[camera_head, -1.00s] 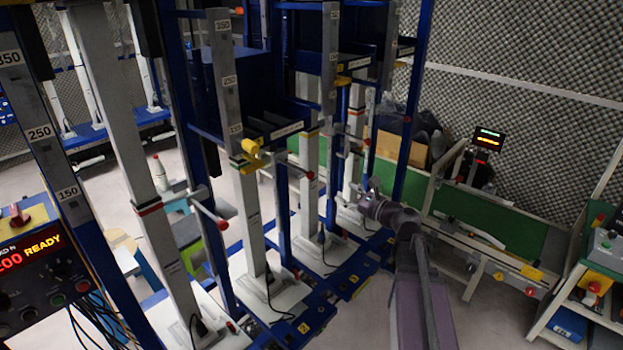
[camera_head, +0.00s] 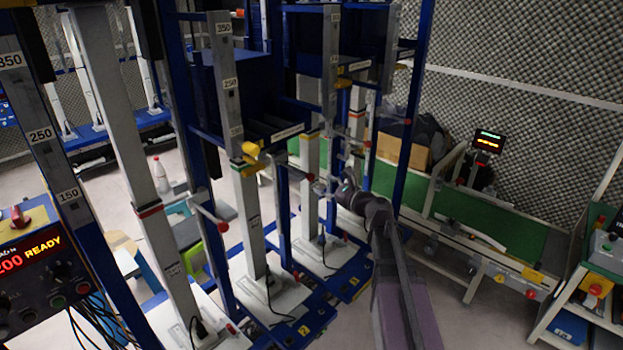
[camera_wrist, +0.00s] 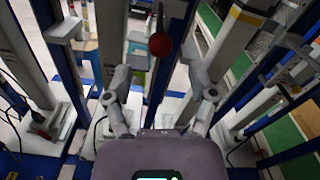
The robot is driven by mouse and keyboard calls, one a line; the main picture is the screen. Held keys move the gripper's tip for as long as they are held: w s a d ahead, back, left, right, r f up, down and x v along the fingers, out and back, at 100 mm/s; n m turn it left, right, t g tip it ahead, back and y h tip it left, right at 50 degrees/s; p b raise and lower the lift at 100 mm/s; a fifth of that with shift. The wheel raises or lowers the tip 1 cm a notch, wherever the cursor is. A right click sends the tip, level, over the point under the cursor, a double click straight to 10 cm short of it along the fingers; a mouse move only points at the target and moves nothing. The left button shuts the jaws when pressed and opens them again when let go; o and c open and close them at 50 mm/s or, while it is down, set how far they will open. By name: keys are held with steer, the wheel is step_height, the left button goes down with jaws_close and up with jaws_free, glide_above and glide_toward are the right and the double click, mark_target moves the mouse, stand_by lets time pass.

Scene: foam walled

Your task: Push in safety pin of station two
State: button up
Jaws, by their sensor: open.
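A yellow knob (camera_head: 252,149) sticks out from the upper part of a grey column in the head view; I cannot tell for sure whether it is the safety pin of station two. Below it, a grey lever ends in a red ball (camera_head: 222,226). My gripper (camera_head: 326,186) is to the right of the yellow knob, among the columns, with its fingers spread. In the wrist view my gripper (camera_wrist: 160,84) is open and empty. A red ball (camera_wrist: 160,44) on a rod shows beyond and between its fingertips, apart from them.
Several tall columns with blue frames stand close together. A control box reading READY (camera_head: 35,250) is at the lower left. A green conveyor (camera_head: 480,220) and a shelf cart (camera_head: 585,290) are at the right. Open floor lies between conveyor and columns.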

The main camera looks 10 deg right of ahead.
mark_target(314, 179)
steer(key=shift+x, duration=2.9)
jaws_close()
